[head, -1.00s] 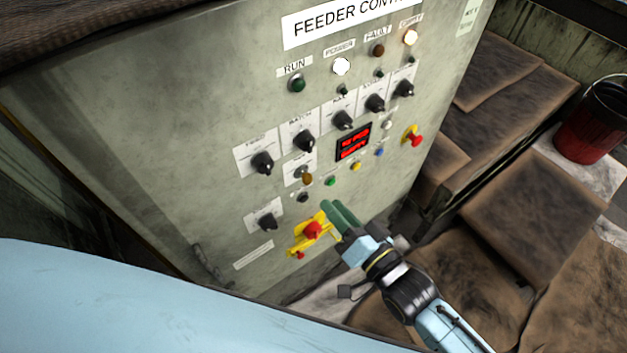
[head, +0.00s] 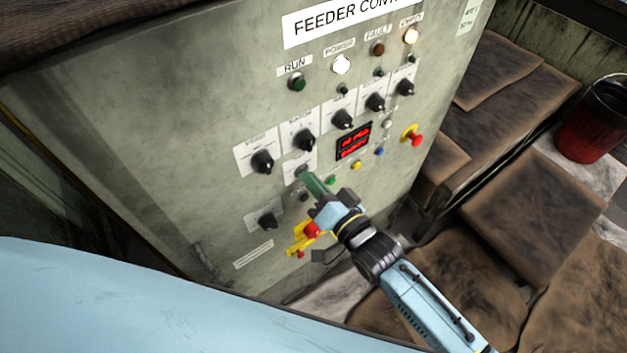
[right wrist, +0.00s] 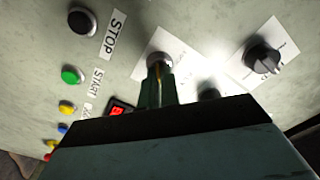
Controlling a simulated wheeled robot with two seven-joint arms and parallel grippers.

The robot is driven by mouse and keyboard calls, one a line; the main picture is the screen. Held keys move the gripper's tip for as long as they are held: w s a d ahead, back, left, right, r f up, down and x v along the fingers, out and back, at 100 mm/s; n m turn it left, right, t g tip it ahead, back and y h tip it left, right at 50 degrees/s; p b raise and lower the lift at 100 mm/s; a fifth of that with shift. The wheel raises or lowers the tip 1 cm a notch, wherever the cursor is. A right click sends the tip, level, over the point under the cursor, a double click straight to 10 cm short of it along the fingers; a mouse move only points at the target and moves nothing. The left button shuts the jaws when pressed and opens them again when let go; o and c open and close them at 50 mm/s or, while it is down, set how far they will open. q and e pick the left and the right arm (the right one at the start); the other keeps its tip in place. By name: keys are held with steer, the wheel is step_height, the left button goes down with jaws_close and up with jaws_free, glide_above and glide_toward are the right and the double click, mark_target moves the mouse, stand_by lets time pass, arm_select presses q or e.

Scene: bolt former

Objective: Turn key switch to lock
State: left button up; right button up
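The key switch (right wrist: 159,57) is a round metal collar on a white label plate of the grey control panel, seen at the top of the right wrist view. In the head view my right gripper (head: 309,180) is at this switch and covers most of it. In the right wrist view the green fingers (right wrist: 158,84) are close together right at the collar. A thin yellowish strip, seemingly the key (right wrist: 158,72), shows between them. The key's turned angle cannot be read. My left gripper is not in view.

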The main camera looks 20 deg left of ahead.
steer(key=shift+n, duration=0.3)
jaws_close()
steer(key=shift+s+a+n+p, duration=0.1)
steer(key=shift+n+p, duration=0.15)
steer(key=shift+n, duration=4.05)
steer(key=shift+s+n+p, duration=0.1)
steer(key=shift+n+p, duration=0.15)
steer(key=shift+n, duration=4.05)
steer(key=shift+o, duration=0.5)
jaws_free()
steer(key=o, duration=0.4)
steer(key=shift+o, duration=0.2)
